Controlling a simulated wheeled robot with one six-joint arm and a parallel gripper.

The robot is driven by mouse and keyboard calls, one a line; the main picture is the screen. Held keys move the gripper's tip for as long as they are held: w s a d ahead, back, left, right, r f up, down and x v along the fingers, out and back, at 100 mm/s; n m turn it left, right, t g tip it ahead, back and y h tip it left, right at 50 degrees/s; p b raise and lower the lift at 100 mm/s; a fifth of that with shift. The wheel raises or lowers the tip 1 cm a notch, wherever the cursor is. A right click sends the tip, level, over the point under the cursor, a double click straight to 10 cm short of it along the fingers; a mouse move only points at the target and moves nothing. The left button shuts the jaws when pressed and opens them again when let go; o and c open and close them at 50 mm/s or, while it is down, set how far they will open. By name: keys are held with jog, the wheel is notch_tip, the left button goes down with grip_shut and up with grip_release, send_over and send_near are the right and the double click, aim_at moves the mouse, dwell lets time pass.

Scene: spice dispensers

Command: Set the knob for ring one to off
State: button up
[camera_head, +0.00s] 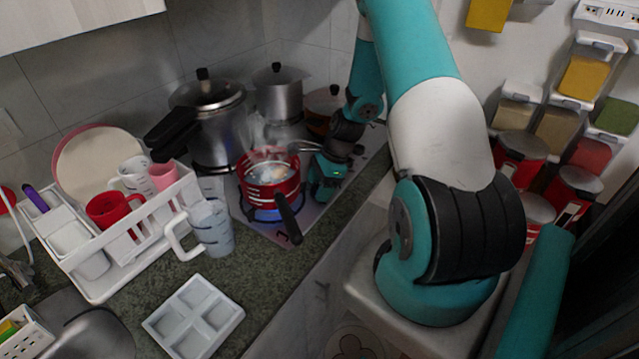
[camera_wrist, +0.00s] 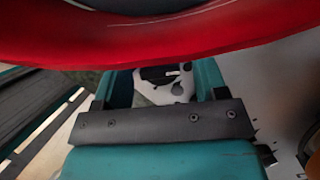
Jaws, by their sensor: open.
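My gripper (camera_head: 322,190) is low over the right part of the stove (camera_head: 262,234), just right of a red pot (camera_head: 268,185). In the wrist view my open gripper (camera_wrist: 163,82) has a finger on each side of a gap. In the gap a small dark shape (camera_wrist: 158,72) shows against the pale stove surface; it may be a knob, but I cannot tell which ring it serves or how it is set. In the head view my gripper hides that spot. A blue flame (camera_head: 264,215) burns under the red pot, and steam rises from it.
The red pot's dark handle (camera_head: 288,218) sticks out toward the front edge. Its red side (camera_wrist: 160,45) fills the top of the wrist view, close to my gripper. Large steel pots (camera_head: 212,125) stand behind. A white dish rack (camera_head: 95,290) and a cup (camera_head: 213,228) stand left.

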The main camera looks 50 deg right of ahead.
jog(key=c, duration=0.9)
jog(key=shift+n, duration=0.8)
jog(key=o, duration=0.9)
jog(key=b+v, duration=0.3)
jog(key=v, duration=1.4)
jog(key=shift+w+d+r, duration=0.15)
jog(key=shift+w+d, duration=0.15)
jog(key=shift+d, duration=0.05)
